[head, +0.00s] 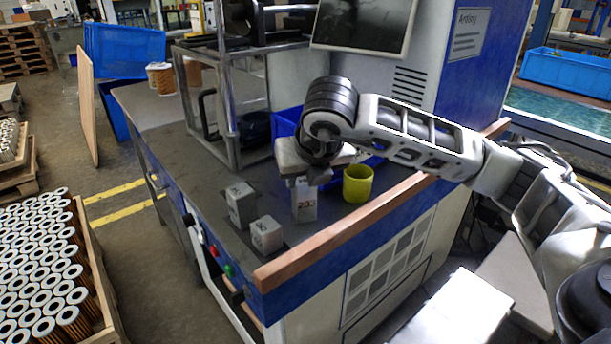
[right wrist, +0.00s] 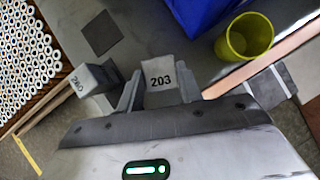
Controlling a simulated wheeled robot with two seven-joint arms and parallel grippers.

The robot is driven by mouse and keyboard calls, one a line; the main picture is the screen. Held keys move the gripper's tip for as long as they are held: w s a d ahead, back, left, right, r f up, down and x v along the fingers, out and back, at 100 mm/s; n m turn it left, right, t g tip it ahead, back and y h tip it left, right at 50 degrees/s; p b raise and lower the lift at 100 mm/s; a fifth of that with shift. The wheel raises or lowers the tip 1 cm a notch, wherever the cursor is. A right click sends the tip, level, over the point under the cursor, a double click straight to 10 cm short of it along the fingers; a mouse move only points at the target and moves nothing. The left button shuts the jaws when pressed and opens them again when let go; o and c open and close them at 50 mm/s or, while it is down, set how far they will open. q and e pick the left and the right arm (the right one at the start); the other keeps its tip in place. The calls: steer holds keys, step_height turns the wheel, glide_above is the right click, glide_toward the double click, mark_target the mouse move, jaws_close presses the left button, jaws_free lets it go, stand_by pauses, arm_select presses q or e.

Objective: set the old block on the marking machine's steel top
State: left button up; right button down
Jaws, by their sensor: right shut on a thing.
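My right gripper (head: 305,182) points down over the dark steel top (head: 205,165) of the blue and grey machine. It is shut on a pale grey block (head: 305,205) marked 203. In the right wrist view the 203 block (right wrist: 160,82) sits between the two fingers. I cannot tell whether its underside touches the top. Two other grey blocks stand to its left on the top, one farther back (head: 240,205) and one nearer the front (head: 266,235). The right wrist view shows one block marked 260 (right wrist: 92,80). My left gripper is out of view.
A yellow-green cup (head: 357,184) stands just right of the held block. A blue bin (head: 285,122) lies behind, and a metal frame (head: 232,155) stands at the back left. A wooden rail (head: 335,232) runs along the front edge. A dark square (right wrist: 101,33) marks the top.

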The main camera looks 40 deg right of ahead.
steer(key=c, duration=0.9)
jaws_free()
steer(key=shift+f, duration=0.1)
steer(key=shift+p+v, duration=0.4)
steer(key=shift+v, duration=5.7)
